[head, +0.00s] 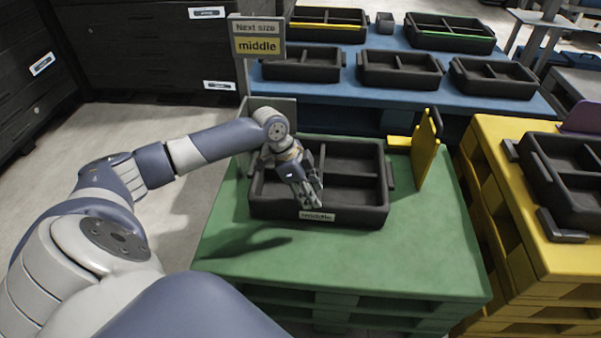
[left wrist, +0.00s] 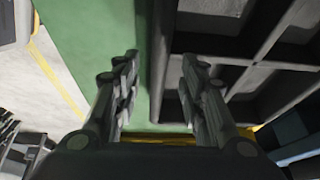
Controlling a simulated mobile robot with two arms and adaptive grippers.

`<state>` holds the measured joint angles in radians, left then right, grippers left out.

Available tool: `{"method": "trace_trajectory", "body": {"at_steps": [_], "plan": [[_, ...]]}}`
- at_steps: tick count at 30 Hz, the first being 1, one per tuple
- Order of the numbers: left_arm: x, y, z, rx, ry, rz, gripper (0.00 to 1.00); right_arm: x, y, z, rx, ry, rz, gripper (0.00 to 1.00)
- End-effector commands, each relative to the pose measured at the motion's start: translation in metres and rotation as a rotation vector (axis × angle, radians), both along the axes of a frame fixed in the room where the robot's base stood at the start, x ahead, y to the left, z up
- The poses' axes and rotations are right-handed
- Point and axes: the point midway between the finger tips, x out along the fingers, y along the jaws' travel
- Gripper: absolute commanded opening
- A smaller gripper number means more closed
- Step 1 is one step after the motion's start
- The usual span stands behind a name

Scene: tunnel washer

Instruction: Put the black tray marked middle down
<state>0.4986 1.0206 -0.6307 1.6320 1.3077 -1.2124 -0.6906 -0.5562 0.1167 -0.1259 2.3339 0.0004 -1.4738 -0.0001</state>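The black tray marked middle (head: 345,215) lies flat on the green pallet-like stand (head: 350,265). It has several compartments, and its label is on the near wall. There, a dark edge of the tray (left wrist: 164,50) shows between the fingers, with green surface on the left. I cannot tell the exact height above the tray. My right gripper is in neither view.
A sign (head: 257,38) reading "Next size middle" stands behind the tray's left. A yellow upright bracket (head: 427,150) is at the stand's right back. A blue table (head: 400,92) with several black trays lies behind. A yellow pallet (head: 500,210) with another tray (head: 570,175) is right.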

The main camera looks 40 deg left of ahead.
Motion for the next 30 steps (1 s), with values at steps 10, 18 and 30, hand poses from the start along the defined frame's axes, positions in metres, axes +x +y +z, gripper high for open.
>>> {"method": "trace_trajectory", "body": {"at_steps": [10,18,30], "plan": [[-0.014,0.020,0.061,0.002,-0.001,0.001,0.38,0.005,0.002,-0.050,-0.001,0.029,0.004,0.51],[-0.020,0.027,0.081,0.000,0.000,0.001,0.38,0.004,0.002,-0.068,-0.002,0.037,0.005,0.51],[-0.020,0.027,0.081,0.000,0.001,0.000,0.38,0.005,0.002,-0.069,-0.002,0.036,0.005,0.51]]}}
